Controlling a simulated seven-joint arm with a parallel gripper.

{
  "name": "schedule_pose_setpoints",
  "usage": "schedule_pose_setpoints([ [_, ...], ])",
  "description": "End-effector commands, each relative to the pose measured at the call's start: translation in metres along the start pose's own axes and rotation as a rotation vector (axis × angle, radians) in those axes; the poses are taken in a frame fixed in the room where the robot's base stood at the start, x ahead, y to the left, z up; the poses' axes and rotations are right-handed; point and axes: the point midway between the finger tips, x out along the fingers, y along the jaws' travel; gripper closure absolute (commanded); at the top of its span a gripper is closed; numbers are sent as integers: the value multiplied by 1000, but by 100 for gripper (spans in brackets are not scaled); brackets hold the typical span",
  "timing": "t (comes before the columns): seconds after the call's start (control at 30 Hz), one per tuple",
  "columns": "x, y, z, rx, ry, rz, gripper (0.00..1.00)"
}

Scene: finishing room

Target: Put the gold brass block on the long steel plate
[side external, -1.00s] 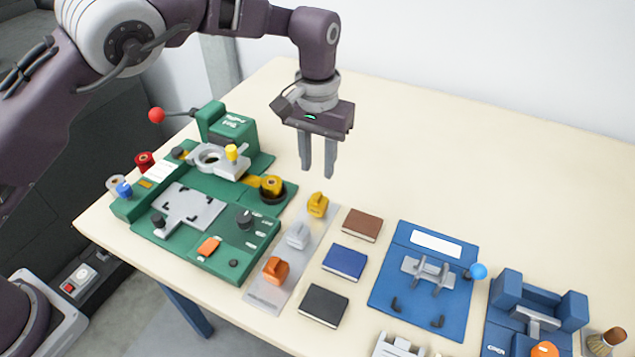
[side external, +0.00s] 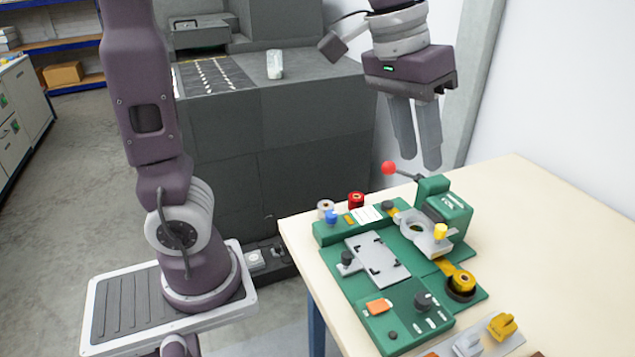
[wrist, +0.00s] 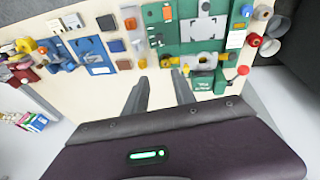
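The gold brass block (side external: 502,326) is a small yellow block with a raised top. In the wrist view the gold block (wrist: 142,63) is small, at the end of the row. My gripper (side external: 418,162) is open and empty, its fingers pointing down. It is high above the table's far side, well away from the block.
Bare table lies behind the plate.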

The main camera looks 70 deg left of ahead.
Motion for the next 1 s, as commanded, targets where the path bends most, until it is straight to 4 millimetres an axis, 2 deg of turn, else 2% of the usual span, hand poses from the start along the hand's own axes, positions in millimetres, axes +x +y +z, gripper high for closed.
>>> schedule_pose_setpoints([
  [0.03,-16,-14,34,13,52,-3,68],
  [0.1,-22,-30,78,44,117,-30,68],
  [0.2,-16,-46,126,83,188,-81,68],
  [0.3,-7,-57,154,105,228,-122,68],
  [0.43,-2,-61,164,116,242,-139,68],
  [1.0,-2,-60,163,114,240,-137,68],
])
